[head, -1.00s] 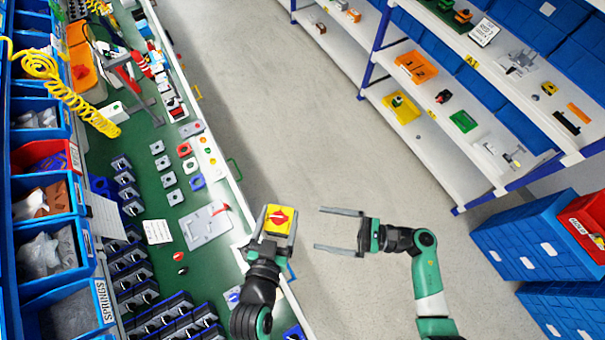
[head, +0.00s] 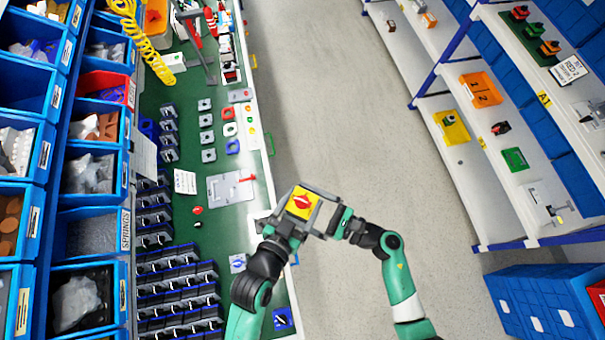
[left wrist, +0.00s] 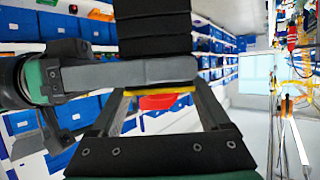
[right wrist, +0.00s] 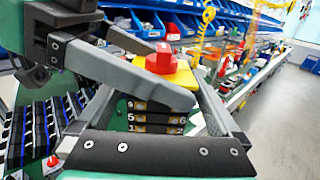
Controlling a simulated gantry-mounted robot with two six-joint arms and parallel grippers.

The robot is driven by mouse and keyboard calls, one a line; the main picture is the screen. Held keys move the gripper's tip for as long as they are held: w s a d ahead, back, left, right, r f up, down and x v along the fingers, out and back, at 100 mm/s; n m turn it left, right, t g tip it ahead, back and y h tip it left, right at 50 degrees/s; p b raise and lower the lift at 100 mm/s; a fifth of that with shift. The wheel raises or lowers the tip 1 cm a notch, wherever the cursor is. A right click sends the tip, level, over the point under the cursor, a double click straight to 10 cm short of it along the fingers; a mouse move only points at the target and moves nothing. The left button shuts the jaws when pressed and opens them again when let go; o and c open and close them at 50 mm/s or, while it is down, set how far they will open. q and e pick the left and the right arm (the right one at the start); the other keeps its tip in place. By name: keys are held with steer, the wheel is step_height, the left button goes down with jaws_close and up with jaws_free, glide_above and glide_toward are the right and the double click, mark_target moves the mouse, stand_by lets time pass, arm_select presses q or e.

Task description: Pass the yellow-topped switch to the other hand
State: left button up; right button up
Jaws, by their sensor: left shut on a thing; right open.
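The switch has a yellow top (head: 302,203) with a red knob and a layered dark body. My left gripper (head: 291,208) is shut on it and holds it up by the bench edge. In the left wrist view its dark body (left wrist: 153,45) shows, with the red knob (left wrist: 160,102) beyond a finger. My right gripper (head: 322,210) is open, with its fingers around the switch from the right. In the right wrist view, the switch's numbered body (right wrist: 155,115) sits between its fingers, with a left-gripper finger crossing in front. Whether my right fingers touch it, I cannot tell.
The green bench (head: 190,95) at left carries rows of switch parts and a grey plate (head: 231,188). Blue bins (head: 90,170) line the far left. A white shelf (head: 500,185) stands at right. Clear floor (head: 335,100) lies between.

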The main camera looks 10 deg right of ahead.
steer(key=c, duration=1.5)
arm_select(q)
steer(key=o, duration=1.5)
